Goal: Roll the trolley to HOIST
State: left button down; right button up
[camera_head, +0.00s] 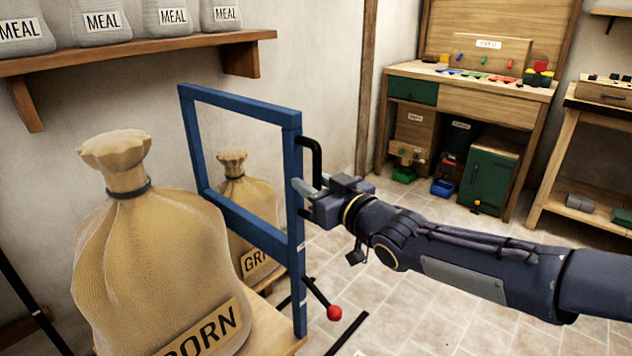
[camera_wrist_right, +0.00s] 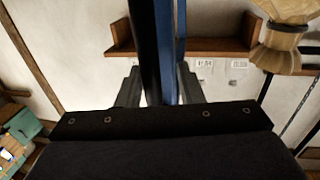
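The trolley has a blue upright frame (camera_head: 296,235) with a black handle (camera_head: 316,150) on its right post. It carries a large tan sack (camera_head: 150,255) lettered "CORN", partly cut off, and a second sack (camera_head: 247,205) behind it. My right gripper (camera_head: 311,187) is at the lower part of the handle. In the right wrist view its fingers (camera_wrist_right: 159,92) stand apart on either side of the dark handle (camera_wrist_right: 146,45), with the blue post (camera_wrist_right: 181,45) behind; a gap shows beside the bar. My left gripper is not in view. No HOIST sign is visible.
A lever with a red knob (camera_head: 334,313) sticks out low by the blue frame. A wall shelf (camera_head: 140,50) with several MEAL sacks hangs above left. A wooden workbench (camera_head: 510,95) stands at the back, another bench (camera_head: 580,105) at right. Tiled floor (camera_head: 410,310) between is mostly clear.

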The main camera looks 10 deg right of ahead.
jog(key=shift+d, duration=0.1)
jog(key=shift+s+d, duration=0.1)
jog(key=p+v, duration=0.1)
jog(key=v, duration=0.6)
jog(key=shift+s+p, duration=0.25)
jog(key=shift+p, duration=0.1)
